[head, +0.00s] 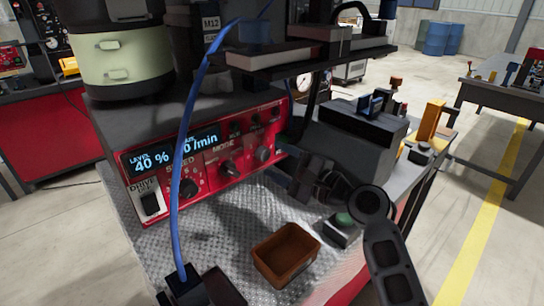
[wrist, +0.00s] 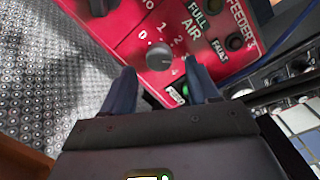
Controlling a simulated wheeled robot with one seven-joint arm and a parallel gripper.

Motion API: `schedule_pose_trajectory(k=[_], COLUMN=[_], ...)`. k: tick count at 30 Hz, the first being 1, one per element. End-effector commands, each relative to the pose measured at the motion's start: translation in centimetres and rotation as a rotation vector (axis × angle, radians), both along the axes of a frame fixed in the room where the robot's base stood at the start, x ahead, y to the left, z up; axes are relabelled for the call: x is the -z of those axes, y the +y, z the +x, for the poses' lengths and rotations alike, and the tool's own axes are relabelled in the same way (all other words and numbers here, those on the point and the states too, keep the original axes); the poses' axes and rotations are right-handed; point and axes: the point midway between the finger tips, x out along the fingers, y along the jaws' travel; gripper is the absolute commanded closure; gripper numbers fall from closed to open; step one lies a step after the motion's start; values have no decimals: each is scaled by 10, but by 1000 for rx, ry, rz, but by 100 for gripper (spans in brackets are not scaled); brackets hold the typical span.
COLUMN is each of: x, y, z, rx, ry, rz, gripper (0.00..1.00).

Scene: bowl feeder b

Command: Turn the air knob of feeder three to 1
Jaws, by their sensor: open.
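The red control panel (head: 205,160) fronts the feeder on the bench. Its air knob (wrist: 159,57) is grey and round, marked 0, 1 and 2, beside the words AIR and FEEDER 3 in the wrist view. The pointer's exact setting is too small to read. In the head view the knob (head: 263,154) is at the panel's right end. My gripper (wrist: 161,74) is open, with one dark blue finger on either side of the knob's lower edge; I cannot tell whether they touch it. In the head view my gripper (head: 285,175) is just right of the panel, its fingertips partly hidden.
A mode knob (head: 230,168), a speed knob (head: 189,188) and a drive switch (head: 150,204) sit left on the panel. A blue cable (head: 176,180) hangs before it. A brown box (head: 286,254) and a green button (head: 344,218) stand below my arm.

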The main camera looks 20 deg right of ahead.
Motion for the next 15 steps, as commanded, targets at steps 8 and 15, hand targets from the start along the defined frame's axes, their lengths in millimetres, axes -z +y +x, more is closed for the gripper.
schedule_pose_trajectory(k=[8,15], x=[0,0], y=[9,10], z=[22,23], rx=[0,1], ry=[0,0], rz=[0,-1], gripper=[40,40])
